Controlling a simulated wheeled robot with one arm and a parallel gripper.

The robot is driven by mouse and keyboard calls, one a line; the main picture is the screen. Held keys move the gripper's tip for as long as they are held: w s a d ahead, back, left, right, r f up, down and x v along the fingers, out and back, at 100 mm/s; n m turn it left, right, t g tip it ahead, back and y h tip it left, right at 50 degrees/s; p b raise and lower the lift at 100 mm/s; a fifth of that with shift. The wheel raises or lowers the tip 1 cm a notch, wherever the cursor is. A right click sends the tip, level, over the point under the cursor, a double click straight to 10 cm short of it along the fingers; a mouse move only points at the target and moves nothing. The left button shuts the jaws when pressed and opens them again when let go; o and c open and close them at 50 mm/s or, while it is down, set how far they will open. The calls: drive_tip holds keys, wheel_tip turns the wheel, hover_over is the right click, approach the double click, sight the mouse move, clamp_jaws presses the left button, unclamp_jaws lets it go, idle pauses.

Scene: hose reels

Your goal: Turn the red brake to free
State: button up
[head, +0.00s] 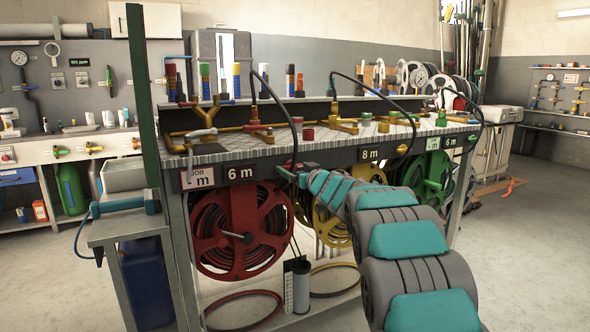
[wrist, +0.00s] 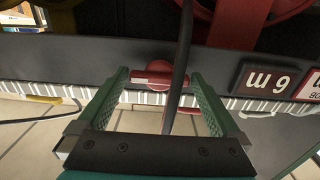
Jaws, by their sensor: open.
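The red brake (wrist: 155,78) is a round red knob with a bar across it, on the dark front rail of the bench. In the wrist view its bar lies roughly level, parallel to the rail. My gripper (wrist: 160,75) is open, with one green-padded finger on each side of the knob. I cannot tell whether either finger touches it. A black hose (wrist: 181,55) hangs down between the fingers, close to the knob's right side. The red hose reel (head: 240,230) hangs under the 6 m sign (head: 241,173). In the head view my arm hides most of the gripper and brake area.
A yellow reel (head: 335,226) and a green reel (head: 428,180) hang further right under the bench. Brass valves and hoses crowd the bench top (head: 235,151). A side table (head: 118,228) with a blue canister stands at the left. Open floor (head: 535,255) lies to the right.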

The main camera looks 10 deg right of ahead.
drive_tip(key=shift+c, duration=0.2)
drive_tip(key=c, duration=1)
drive_tip(key=shift+o, duration=0.2)
drive_tip(key=shift+n, duration=0.4)
drive_tip(key=n, duration=0.8)
drive_tip(key=shift+b, duration=0.3)
drive_tip(key=n+b, duration=0.1)
drive_tip(key=n, duration=0.3)
drive_tip(key=shift+f+n, duration=0.1)
drive_tip(key=shift+n, duration=0.3)
drive_tip(key=n+b, duration=0.2)
drive_tip(key=n, duration=0.2)
drive_tip(key=shift+n, duration=0.3)
